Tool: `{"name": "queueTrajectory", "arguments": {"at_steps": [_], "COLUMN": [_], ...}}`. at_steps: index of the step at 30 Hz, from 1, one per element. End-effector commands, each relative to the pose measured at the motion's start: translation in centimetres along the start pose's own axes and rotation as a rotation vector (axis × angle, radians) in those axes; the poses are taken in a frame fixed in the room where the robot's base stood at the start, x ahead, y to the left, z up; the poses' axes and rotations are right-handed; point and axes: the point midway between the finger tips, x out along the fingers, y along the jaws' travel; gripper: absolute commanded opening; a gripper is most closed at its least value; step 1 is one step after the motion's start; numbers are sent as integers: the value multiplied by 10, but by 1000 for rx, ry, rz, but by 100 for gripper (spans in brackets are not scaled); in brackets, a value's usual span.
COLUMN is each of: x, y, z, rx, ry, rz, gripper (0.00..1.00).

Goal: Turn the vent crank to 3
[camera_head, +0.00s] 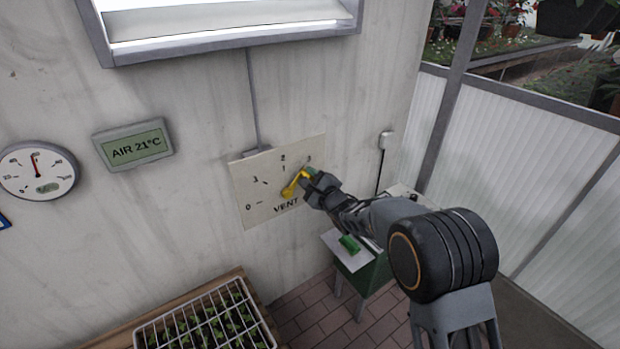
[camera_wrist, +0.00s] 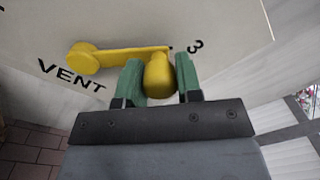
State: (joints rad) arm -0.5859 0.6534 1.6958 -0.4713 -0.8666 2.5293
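The yellow crank (camera_head: 290,188) points up and right, toward the 3. In the wrist view, the crank's arm (camera_wrist: 122,54) runs from its hub at left to a tick mark beside the 3 (camera_wrist: 196,46). My gripper (camera_head: 312,178) is at the crank's outer end. Its green fingers (camera_wrist: 159,80) are on both sides of the yellow knob (camera_wrist: 159,72), seemingly touching it.
A round gauge (camera_head: 38,170) and an AIR 21°C display (camera_head: 134,143) are on the wall at left. A seedling tray (camera_head: 205,318) stands below. A small green table (camera_head: 360,270) with a green object (camera_head: 349,244) stands beneath my arm.

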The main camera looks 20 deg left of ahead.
Motion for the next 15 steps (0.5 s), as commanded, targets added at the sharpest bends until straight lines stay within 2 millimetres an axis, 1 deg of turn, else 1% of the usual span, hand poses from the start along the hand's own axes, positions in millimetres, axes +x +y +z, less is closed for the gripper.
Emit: {"name": "queueTrajectory", "arguments": {"at_steps": [1,8,15], "x": [0,0,-1], "y": [0,0,0], "z": [0,-1,-1], "rx": [-1,-1,-1], "ry": [0,2,2], "rz": [0,-1,-1], "gripper": [36,58,58]}}
